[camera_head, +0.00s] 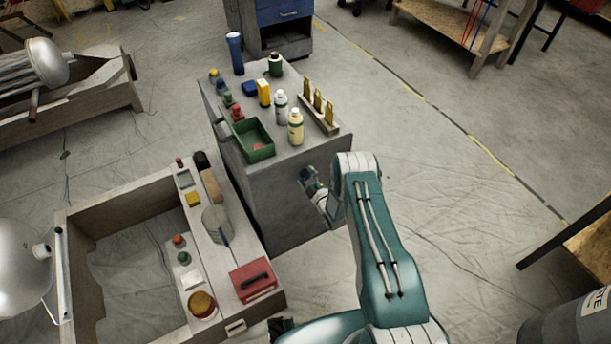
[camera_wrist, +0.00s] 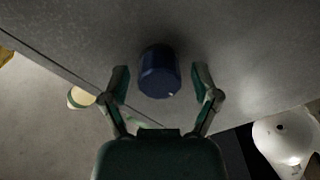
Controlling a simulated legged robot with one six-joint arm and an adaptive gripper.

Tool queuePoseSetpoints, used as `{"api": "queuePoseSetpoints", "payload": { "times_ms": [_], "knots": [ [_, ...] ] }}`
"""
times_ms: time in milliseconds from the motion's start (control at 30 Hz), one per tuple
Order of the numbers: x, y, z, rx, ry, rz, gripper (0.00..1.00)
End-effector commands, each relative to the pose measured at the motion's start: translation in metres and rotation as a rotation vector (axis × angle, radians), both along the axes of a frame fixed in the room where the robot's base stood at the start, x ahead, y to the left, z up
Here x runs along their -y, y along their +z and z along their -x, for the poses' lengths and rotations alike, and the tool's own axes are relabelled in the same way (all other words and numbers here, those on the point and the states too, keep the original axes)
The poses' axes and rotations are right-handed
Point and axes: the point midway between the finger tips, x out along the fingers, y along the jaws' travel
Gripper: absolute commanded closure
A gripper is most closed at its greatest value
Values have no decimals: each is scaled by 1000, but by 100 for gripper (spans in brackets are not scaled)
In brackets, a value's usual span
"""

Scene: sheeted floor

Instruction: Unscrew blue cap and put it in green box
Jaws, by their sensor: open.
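The blue cap (camera_wrist: 159,72) is a short dark-blue cylinder against a grey surface in the wrist view. It lies between the two spread fingers of my gripper (camera_head: 313,188), with a gap on each side. In the head view my gripper is at the right side face of the grey cabinet, and my arm partly hides it. I cannot make out the cap clearly there. The green box (camera_head: 251,140) is an open tray on the cabinet top, at its near left corner. A small reddish thing lies in it.
On the cabinet top (camera_head: 283,143) stand a tall blue bottle (camera_head: 235,53), a white bottle (camera_head: 281,107), a cream bottle (camera_head: 296,127) and a rack (camera_head: 319,114) of yellow pieces. A wooden frame (camera_head: 78,280) with a red box (camera_head: 252,279) stands at left.

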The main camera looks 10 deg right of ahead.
Motion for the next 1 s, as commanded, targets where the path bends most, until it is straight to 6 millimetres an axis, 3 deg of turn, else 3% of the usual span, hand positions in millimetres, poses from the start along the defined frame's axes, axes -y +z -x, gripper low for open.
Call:
{"api": "queuePoseSetpoints", "payload": {
  "times_ms": [700, 1000],
  "knots": [
    [0, 0, 0, -248, -1, -759, 21],
    [0, 0, 0, -289, -2, -885, 21]
  ]
}}
